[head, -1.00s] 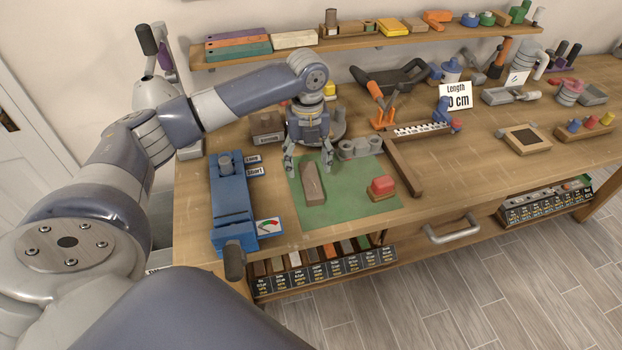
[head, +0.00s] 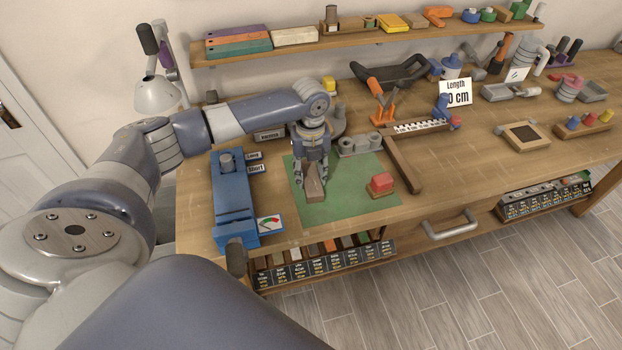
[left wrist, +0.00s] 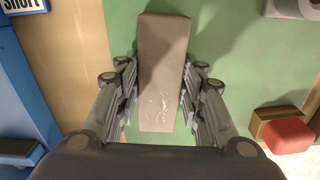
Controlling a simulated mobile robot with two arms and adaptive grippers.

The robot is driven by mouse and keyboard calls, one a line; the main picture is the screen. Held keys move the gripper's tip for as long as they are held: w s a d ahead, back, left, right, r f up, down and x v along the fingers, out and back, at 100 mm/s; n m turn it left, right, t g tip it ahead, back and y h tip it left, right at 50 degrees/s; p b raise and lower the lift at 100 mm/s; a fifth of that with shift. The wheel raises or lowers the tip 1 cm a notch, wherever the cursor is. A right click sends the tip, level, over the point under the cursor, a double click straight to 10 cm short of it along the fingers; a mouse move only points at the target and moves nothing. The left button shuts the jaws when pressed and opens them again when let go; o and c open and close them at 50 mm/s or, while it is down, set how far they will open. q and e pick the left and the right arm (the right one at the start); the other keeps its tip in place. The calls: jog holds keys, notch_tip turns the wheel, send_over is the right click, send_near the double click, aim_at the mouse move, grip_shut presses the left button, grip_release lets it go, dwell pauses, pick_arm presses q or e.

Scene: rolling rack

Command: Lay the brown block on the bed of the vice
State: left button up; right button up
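The brown block (head: 315,188) lies on the green mat (head: 342,205). My left gripper (head: 312,184) points down over the block, with its fingers on either side of it. In the left wrist view the block (left wrist: 163,70) lies between the two open fingers (left wrist: 160,105), with a narrow gap showing on each side. The blue vice (head: 232,205) stands to the left of the mat, beside the "Long" and "Short" labels. My right gripper is in neither view.
A red-topped wooden block (head: 381,184) sits on the mat's right part. A grey holder (head: 359,144) stands behind the mat, and a wooden square (head: 404,165) lies to the right. A shelf (head: 350,41) runs along the wall.

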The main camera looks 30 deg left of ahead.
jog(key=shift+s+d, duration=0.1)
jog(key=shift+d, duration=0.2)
pick_arm(q)
jog(key=shift+r, duration=0.15)
